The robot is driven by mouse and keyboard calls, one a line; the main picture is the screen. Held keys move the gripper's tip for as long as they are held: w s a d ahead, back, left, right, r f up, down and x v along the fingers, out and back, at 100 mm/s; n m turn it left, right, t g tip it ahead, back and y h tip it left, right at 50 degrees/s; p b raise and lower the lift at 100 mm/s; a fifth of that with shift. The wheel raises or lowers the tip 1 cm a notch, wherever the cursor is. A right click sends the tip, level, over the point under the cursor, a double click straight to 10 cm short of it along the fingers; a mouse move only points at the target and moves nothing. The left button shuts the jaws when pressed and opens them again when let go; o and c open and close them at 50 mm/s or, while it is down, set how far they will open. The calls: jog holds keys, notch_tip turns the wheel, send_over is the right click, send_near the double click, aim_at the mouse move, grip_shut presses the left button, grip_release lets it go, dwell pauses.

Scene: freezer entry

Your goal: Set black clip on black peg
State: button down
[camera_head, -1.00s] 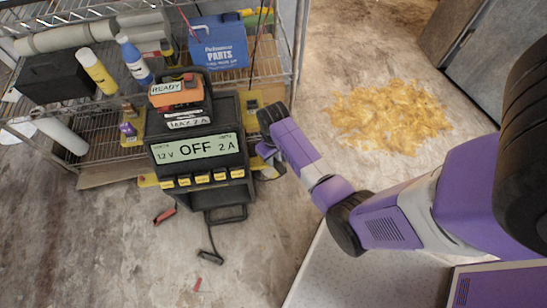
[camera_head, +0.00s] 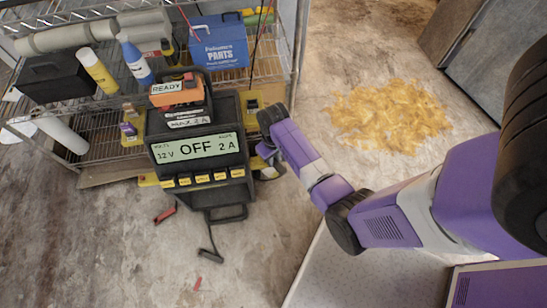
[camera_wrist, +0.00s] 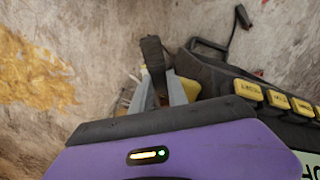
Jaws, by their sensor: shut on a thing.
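My gripper (camera_wrist: 160,92) is shut on a black thing (camera_wrist: 153,54), which looks like the black clip, in the wrist view. The clip stands up between the two grey fingers. In the head view my gripper (camera_head: 267,158) is low at the right side of the black charger (camera_head: 229,187), mostly hidden by my wrist. A yellow piece (camera_wrist: 188,88) shows beside the fingers in the wrist view. I cannot pick out the black peg for sure. A yellow bracket (camera_head: 252,98) with a small dark part sticks out at the charger's upper right.
The charger's display (camera_head: 197,147) reads OFF. A red clip (camera_head: 165,214) lies on the floor at the left. A black handle (camera_head: 225,214) juts from the charger's front. A wire shelf (camera_head: 105,150) with bottles and boxes stands behind. Yellow debris (camera_head: 390,115) covers floor at the right.

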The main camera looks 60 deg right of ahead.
jog(key=shift+f+b, duration=0.6)
jog(key=shift+f, duration=0.5)
jog(key=c, duration=1.2)
grip_release()
jog(key=shift+r, duration=0.1)
notch_tip(320, 180, up, 8)
jog(key=shift+f+p, duration=0.15)
jog(key=shift+p, duration=0.8)
